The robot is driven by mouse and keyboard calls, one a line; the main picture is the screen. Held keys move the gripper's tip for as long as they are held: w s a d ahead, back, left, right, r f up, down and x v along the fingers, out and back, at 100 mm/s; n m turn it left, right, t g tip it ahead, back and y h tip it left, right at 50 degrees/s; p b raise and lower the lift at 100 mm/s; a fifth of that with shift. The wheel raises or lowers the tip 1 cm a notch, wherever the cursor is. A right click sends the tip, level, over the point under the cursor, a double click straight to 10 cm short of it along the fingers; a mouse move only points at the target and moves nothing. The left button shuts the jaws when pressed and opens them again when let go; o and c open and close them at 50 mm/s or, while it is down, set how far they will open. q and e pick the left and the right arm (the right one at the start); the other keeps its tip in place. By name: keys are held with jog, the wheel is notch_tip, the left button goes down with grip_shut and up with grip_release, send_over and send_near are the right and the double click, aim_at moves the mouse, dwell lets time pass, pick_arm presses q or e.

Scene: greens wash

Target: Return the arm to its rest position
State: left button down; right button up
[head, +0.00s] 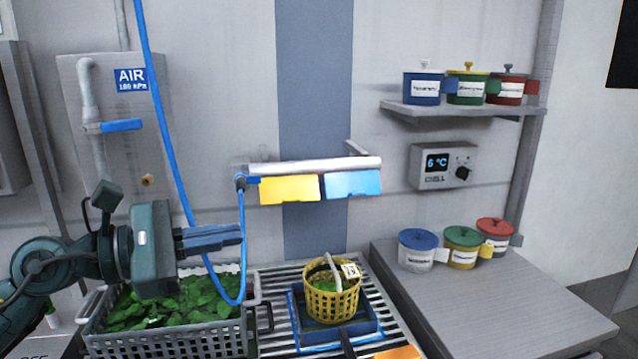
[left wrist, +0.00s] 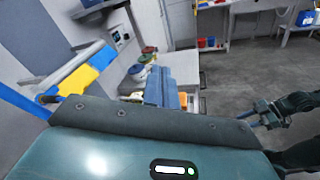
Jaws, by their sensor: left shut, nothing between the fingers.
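My left arm comes in from the left in the head view. Its gripper (head: 240,236) points right, level, with its blue fingers together and nothing between them. It is above the grey crate (head: 170,343) of green leaves (head: 185,300), apart from it, close to the hanging blue hose (head: 243,262). In the left wrist view the blue fingers (left wrist: 165,70) are also together, with the room behind them.
A yellow basket (head: 333,304) with greens stands in a blue tray (head: 372,326) on the slatted rack. Yellow (head: 290,189) and blue (head: 352,184) cards hang from the wall rail. Lidded pots stand on the right counter (head: 480,300) and on the shelf (head: 450,109) above.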

pick_arm(q)
jog(key=s+a+f+m+t+y, duration=0.1)
jog(key=s+f+m+t+y, duration=0.15)
jog(key=f+m, duration=0.75)
jog(key=s+a+f+m+t+y, duration=0.1)
jog(key=f+m+t+y, duration=0.25)
jog(key=f+m, duration=0.65)
jog(key=s+f+m+t+y, duration=0.2)
jog(key=f+m+y, duration=0.2)
jog(key=f+m, duration=0.55)
jog(key=s+d+f+n+g+y, duration=0.1)
jog(key=s+f+n+g+y, duration=0.1)
jog(key=s+f+n+g, duration=0.3)
jog(key=s+f+n, duration=0.3)
jog(key=s+f, duration=0.3)
jog(key=f, duration=0.1)
jog(key=shift+f+n+p, duration=0.2)
jog(key=shift+n+p, duration=0.15)
jog(key=shift+p, duration=0.05)
jog(key=shift+s, duration=0.1)
